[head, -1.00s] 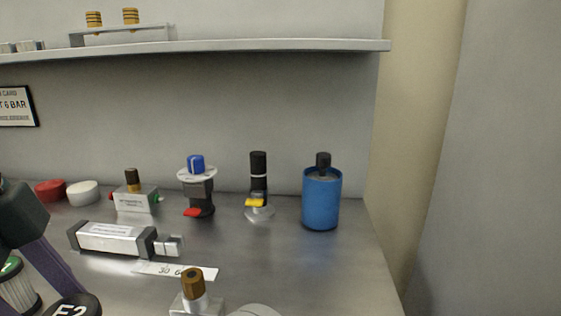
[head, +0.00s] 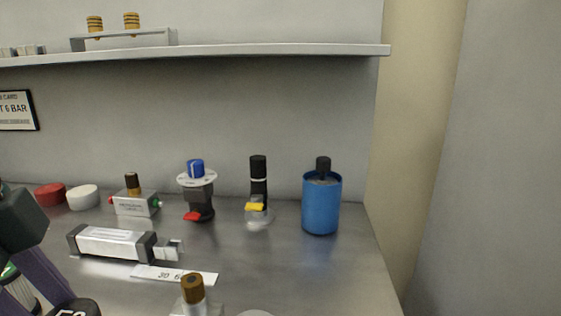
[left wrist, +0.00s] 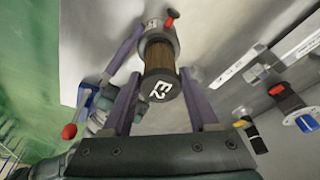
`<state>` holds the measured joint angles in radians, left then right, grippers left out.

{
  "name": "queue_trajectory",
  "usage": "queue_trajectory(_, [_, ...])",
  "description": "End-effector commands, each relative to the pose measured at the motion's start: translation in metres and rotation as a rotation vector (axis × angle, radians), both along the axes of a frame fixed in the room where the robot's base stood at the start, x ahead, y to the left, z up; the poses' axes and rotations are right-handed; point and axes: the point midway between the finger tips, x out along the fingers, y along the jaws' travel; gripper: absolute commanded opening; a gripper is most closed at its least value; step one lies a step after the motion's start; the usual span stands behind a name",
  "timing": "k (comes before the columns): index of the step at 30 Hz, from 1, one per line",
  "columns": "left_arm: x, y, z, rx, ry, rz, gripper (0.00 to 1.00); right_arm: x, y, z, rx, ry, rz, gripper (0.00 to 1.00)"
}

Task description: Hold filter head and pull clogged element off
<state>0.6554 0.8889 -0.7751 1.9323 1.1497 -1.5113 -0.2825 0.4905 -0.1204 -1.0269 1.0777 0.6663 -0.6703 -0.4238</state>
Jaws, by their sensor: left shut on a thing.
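The clogged element, brown with a black end cap marked E2, shows in the left wrist view (left wrist: 160,62). Its cap also shows at the bottom left of the head view (head: 73,308). My left gripper (left wrist: 160,85) is shut on the element, with purple fingers on both sides. The grey filter head (left wrist: 157,33) with a red tab sits against the element's far end; I see no clear gap. Another purple finger-like bar, perhaps of my right gripper (left wrist: 122,57), runs beside the head. Its jaw state is unclear.
A green-capped pleated element (head: 16,287) is partly hidden at left.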

Motion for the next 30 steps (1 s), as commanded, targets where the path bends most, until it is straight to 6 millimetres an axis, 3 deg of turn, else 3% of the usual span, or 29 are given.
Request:
queue_trajectory(4, [0.000,0.000,0.000,0.000,-0.001,0.000,0.02,-0.001,-0.001,-0.001,-0.003,0.002,0.001,0.40])
queue_trajectory(30, [0.001,0.000,0.026,-0.001,-0.003,0.000,0.01,-0.001,-0.001,-0.001,-0.003,0.002,0.001,0.40])
